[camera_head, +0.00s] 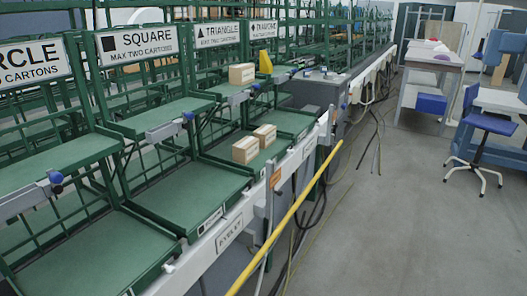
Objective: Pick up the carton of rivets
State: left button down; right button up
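Three small tan cartons stand on the green rack. One carton (242,74) is on the upper shelf below the triangle sign. Two more, a nearer carton (246,150) and a farther carton (265,135), stand close together on the lower level. Their labels are too small to read, so I cannot tell which one holds rivets. Neither of my grippers is in view.
Signs for circle (30,61), square (137,42), triangle (217,34) and diamond (264,30) mark the rack bays. A yellow rail (290,215) runs along its front. A blue chair (490,123) stands at right. The grey floor (400,230) is clear at front right.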

aim_at(246, 149)
jog(key=i+l, duration=0.15)
jog(key=l, duration=0.2)
jog(key=i+l, duration=0.15)
jog(key=l, duration=0.2)
jog(key=i+l, duration=0.15)
jog(key=l, duration=0.2)
jog(key=i+l+u, duration=0.1)
jog(key=l, duration=0.25)
jog(key=i+l, duration=0.2)
jog(key=l, duration=0.2)
jog(key=i+l, duration=0.15)
jog(key=l, duration=0.2)
